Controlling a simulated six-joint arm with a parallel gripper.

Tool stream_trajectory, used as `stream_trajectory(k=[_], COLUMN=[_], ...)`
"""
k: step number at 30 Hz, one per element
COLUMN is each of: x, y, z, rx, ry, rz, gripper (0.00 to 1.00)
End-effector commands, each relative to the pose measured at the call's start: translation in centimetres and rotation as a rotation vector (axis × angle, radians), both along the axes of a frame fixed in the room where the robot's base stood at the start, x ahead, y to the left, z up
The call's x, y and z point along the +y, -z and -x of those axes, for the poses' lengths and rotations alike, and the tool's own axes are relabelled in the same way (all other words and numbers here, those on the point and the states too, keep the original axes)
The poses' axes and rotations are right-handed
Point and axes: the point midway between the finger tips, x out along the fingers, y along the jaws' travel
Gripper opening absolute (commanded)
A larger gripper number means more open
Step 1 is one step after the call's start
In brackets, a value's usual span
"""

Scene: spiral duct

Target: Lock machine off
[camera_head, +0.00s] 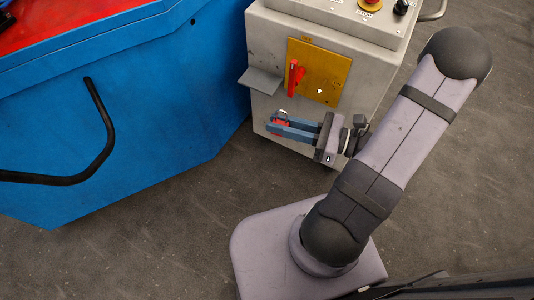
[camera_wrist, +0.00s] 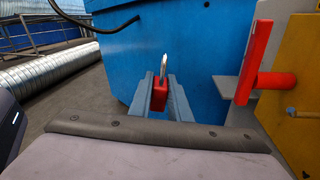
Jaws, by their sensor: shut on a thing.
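My gripper (camera_head: 293,130) is shut on a red padlock (camera_wrist: 159,96) with a silver shackle. The shackle points up in the wrist view. The padlock also shows between the fingertips in the head view (camera_head: 280,127). A grey machine cabinet (camera_head: 270,40) carries a yellow plate (camera_head: 327,68) with a red switch handle (camera_head: 293,77). The handle stands roughly upright. In the wrist view the red handle (camera_wrist: 254,60) and the yellow plate (camera_wrist: 305,60) are to the right of the padlock, apart from it. The gripper is below and in front of the handle in the head view.
A small grey shelf (camera_head: 261,82) juts from the cabinet's left side. A large blue machine (camera_head: 150,130) with a black hose (camera_head: 105,120) stands at the left. A silver spiral duct (camera_wrist: 50,68) lies behind in the wrist view. A red stop button (camera_head: 371,3) sits on top of the cabinet.

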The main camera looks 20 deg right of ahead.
Motion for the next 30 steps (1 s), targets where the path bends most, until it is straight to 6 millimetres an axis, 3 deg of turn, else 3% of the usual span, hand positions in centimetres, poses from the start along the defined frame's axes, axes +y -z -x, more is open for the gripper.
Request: stream_trajectory(k=[1,6,10,30], x=[-1.3,-4.8,-6.4,-7.9], y=[1.3,2.2,2.5,2.7], z=[-0.5,-1.5,-1.7,-2.5], rx=[0.001,0.008,0.009,0.010], ry=[0.082,0.281,0.370,0.411], rz=[-0.001,-0.007,-0.011,-0.012], gripper=[0.00,0.00,0.00,0.00])
